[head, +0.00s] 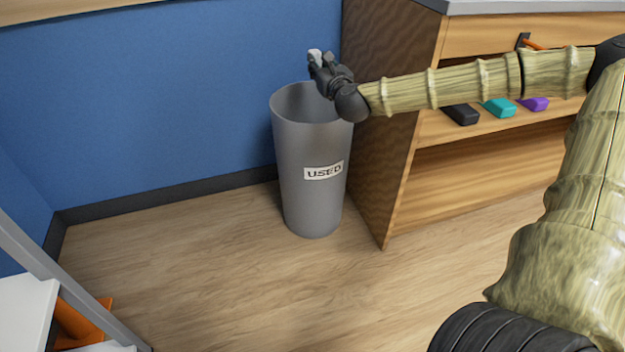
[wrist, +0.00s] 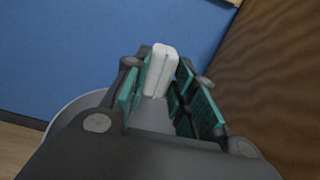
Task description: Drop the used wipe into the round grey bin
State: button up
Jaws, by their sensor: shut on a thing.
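The used wipe (wrist: 160,70) is a small white folded piece between the teal finger pads in the wrist view. Its white tip (head: 315,55) also shows in the head view. My gripper (head: 318,60) is shut on it, and it shows close up in the wrist view (wrist: 158,90). The round grey bin (head: 310,185) stands upright on the floor with a "USED" label on its side. My gripper is above the bin's open top, near its right and back side in the head view. The bin's rim (wrist: 80,105) shows left of the gripper in the wrist view. The bin's inside is mostly hidden.
A wooden shelf unit (head: 390,130) stands just right of the bin, with black, teal (head: 498,107) and purple (head: 533,103) items on a shelf. A blue wall (head: 160,100) is behind. The floor (head: 200,270) left of the bin is clear. A white-and-orange object sits at lower left.

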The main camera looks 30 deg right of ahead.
jog(key=shift+w+d+f+b, duration=0.35)
jog(key=shift+d+f+b, duration=0.3)
jog(key=shift+b, duration=0.1)
notch_tip(320, 180, down, 6)
jog(key=b, duration=0.3)
jog(key=shift+s+r+b, duration=0.1)
jog(key=shift+r+b, duration=0.05)
jog(key=shift+b, duration=0.15)
jog(key=o, duration=1)
jog(key=shift+s, duration=0.1)
jog(key=shift+v, duration=5.85)
